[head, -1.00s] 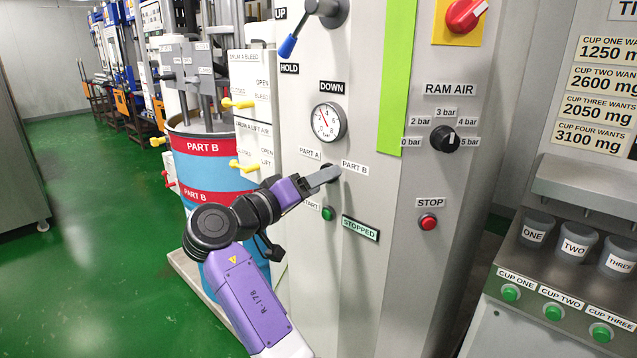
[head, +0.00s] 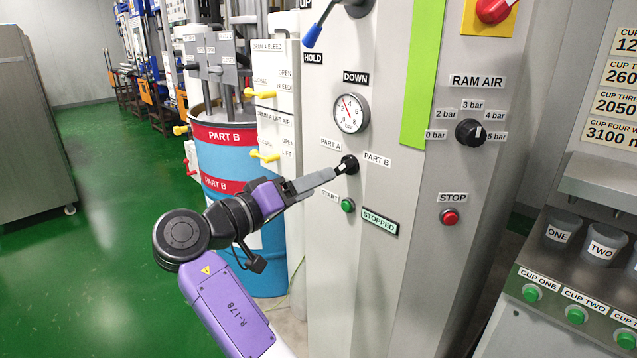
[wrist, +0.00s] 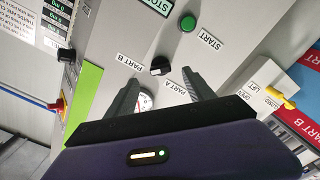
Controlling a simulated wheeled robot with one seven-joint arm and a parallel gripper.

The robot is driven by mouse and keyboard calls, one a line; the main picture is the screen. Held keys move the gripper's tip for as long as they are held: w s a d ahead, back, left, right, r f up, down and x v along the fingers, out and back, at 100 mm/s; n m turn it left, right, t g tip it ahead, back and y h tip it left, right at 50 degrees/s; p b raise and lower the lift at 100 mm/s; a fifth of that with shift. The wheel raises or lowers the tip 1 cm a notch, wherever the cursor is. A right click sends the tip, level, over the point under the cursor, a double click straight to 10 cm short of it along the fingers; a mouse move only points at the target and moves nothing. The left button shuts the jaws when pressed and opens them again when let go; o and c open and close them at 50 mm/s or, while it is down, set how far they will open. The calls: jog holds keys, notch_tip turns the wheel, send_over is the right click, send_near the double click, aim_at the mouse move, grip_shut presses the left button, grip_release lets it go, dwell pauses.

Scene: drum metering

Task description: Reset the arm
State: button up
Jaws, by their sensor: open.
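My gripper (head: 325,178) is in front of the grey control panel (head: 330,235), its fingers pointing at the black PART A / PART B selector knob (head: 349,165). In the wrist view, the open fingers of my gripper (wrist: 160,80) stand apart with the selector knob (wrist: 159,66) showing between and beyond them. Nothing is held. The fingertips look close to the knob in the head view; I cannot tell whether they touch it. My purple arm reaches up from the bottom of the head view.
The green START button (head: 348,205) and STOPPED sign (head: 380,221) are below the knob; the gauge (head: 351,113) is above. A blue PART B drum (head: 220,160) stands behind my arm. The cup bench (head: 550,285) is at right. Green floor is open at left.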

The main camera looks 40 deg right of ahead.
dwell(0.4)
jog(key=w+a+r+n+t, duration=0.2)
jog(key=w+n+t, duration=0.2)
jog(key=w+t, duration=0.3)
jog(key=w+a+f+n+t+y, duration=0.3)
jog(key=a+f+n+t+y, duration=0.1)
jog(key=f+n+t+y, duration=0.15)
jog(key=s+a+f+n+t+y+p, duration=0.3)
jog(key=s+a+f+n+t+y, duration=0.15)
jog(key=s+a+f+y, duration=0.65)
jog(key=s+m+g+y+p, duration=0.1)
jog(key=s+m+p, duration=0.4)
jog(key=s, duration=3.3)
jog(key=shift+s+f+g+p, duration=0.2)
jog(key=shift+s+g+p, duration=0.15)
jog(key=shift+g+p, duration=0.45)
